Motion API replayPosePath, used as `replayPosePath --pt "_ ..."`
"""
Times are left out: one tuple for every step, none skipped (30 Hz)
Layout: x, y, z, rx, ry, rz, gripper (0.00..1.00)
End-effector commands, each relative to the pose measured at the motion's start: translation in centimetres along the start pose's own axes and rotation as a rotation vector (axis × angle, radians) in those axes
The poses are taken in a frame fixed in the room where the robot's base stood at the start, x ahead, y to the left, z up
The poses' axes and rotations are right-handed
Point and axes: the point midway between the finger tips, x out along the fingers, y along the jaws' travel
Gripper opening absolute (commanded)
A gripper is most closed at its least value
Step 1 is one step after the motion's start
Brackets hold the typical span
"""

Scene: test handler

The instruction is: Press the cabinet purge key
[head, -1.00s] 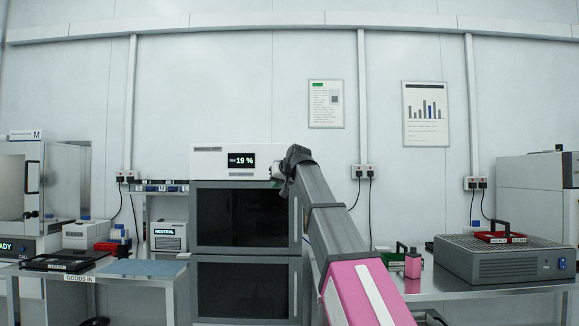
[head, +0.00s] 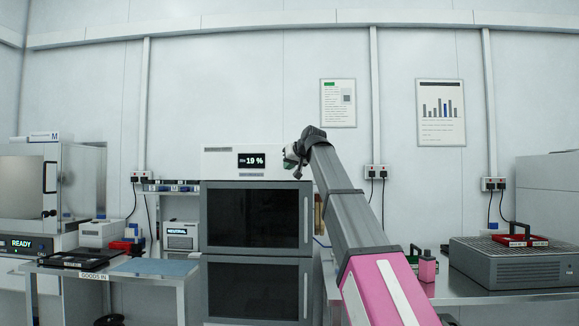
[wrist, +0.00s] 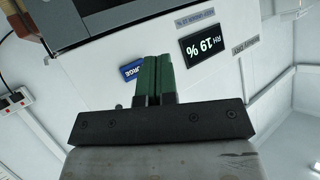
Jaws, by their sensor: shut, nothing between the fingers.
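The cabinet (head: 225,161) has a white top panel with a dark display (head: 251,160) reading 19 %. In the wrist view the display (wrist: 201,44) appears upside down. A blue key (wrist: 133,70) on the same panel shows the letters "URGE"; its other end is hidden behind my fingers. My gripper (wrist: 158,58) has its green fingers together and empty, in front of the panel beside and partly over the key. I cannot tell whether the tips touch it. In the head view my gripper (head: 290,158) is at the panel's right end and hides the key.
Two dark-windowed doors (head: 252,215) sit below the panel. A goods-in bench (head: 165,285) stands at left with a black tray. At right, a bench carries a grey unit (head: 520,265) with a red tray (head: 520,240). Wall sockets (wrist: 14,102) show beside the cabinet.

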Motion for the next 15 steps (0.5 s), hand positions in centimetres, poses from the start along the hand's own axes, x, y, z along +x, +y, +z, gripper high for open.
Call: replayPosePath --pt "0.4 0.2 -0.3 0.000 0.000 0.000 0.00" --pt "0.6 0.4 -0.5 0.000 0.000 0.000 0.00" --pt "0.9 0.6 -0.7 0.000 0.000 0.001 0.00" --pt "1.1 0.8 -0.9 0.001 0.000 0.001 0.00" --pt "1.3 1.0 -1.1 0.001 -0.001 0.001 0.00" --pt "1.7 1.2 -1.3 0.001 -0.001 0.001 0.00" --pt "1.9 1.4 -1.5 0.001 -0.001 0.001 0.00" --pt "2.2 1.6 -1.7 0.001 -0.001 0.001 0.00" --pt "2.6 1.9 -2.0 0.002 -0.001 0.001 0.00" --pt "2.8 2.1 -2.2 0.002 -0.001 0.001 0.00" --pt "3.1 2.3 -2.4 0.002 -0.001 0.001 0.00" --pt "3.4 2.5 -2.6 0.001 -0.001 0.001 0.00" --pt "3.7 2.7 -2.8 0.001 -0.001 0.001 0.00" --pt "4.0 2.9 -3.0 0.001 -0.001 0.000 0.00" --pt "4.3 3.1 -3.2 0.001 -0.001 0.000 0.00"
